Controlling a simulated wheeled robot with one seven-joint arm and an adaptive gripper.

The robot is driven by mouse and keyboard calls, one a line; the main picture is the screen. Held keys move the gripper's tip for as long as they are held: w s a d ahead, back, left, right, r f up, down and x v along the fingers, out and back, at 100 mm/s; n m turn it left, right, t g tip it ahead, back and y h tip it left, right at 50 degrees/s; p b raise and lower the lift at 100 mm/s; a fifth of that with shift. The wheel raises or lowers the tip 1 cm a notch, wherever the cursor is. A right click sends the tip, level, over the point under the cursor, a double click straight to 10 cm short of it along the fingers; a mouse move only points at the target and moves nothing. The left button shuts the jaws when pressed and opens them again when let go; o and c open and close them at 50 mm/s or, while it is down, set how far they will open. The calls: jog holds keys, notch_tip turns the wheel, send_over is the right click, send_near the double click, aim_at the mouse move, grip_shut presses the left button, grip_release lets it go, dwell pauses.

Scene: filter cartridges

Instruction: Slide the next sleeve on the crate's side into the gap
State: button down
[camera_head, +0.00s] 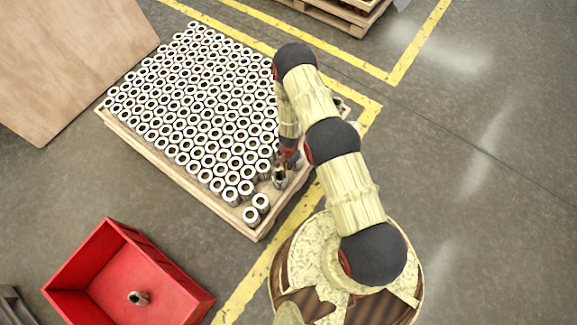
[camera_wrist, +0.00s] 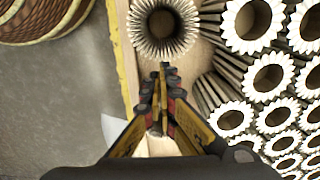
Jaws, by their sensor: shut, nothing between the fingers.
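Many metallic ribbed sleeves stand upright in dense rows on a wooden pallet (camera_head: 215,209). Two sleeves, one (camera_head: 260,202) and another (camera_head: 251,216), stand near its front corner, apart from the main block. My gripper (camera_head: 288,160) is low over the pallet's right side, partly hidden by my arm. In the wrist view my gripper (camera_wrist: 165,72) is shut and empty, its tips close beside the wall of an upright sleeve (camera_wrist: 163,52); I cannot tell if they touch. Bare board (camera_wrist: 192,72) shows between that sleeve and the packed ones (camera_wrist: 231,119).
A red crate (camera_head: 75,262) stands at lower left with one sleeve (camera_head: 138,298) inside. A large wooden panel (camera_head: 60,60) is at upper left. Another pallet (camera_head: 340,14) is at the top. Yellow floor lines (camera_head: 405,62) run around the pallet; the right floor is clear.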

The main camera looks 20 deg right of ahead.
notch_tip(320, 180, down, 6)
jog(key=b, duration=0.2)
jog(key=shift+f+b, duration=0.2)
jog(key=shift+b, duration=0.1)
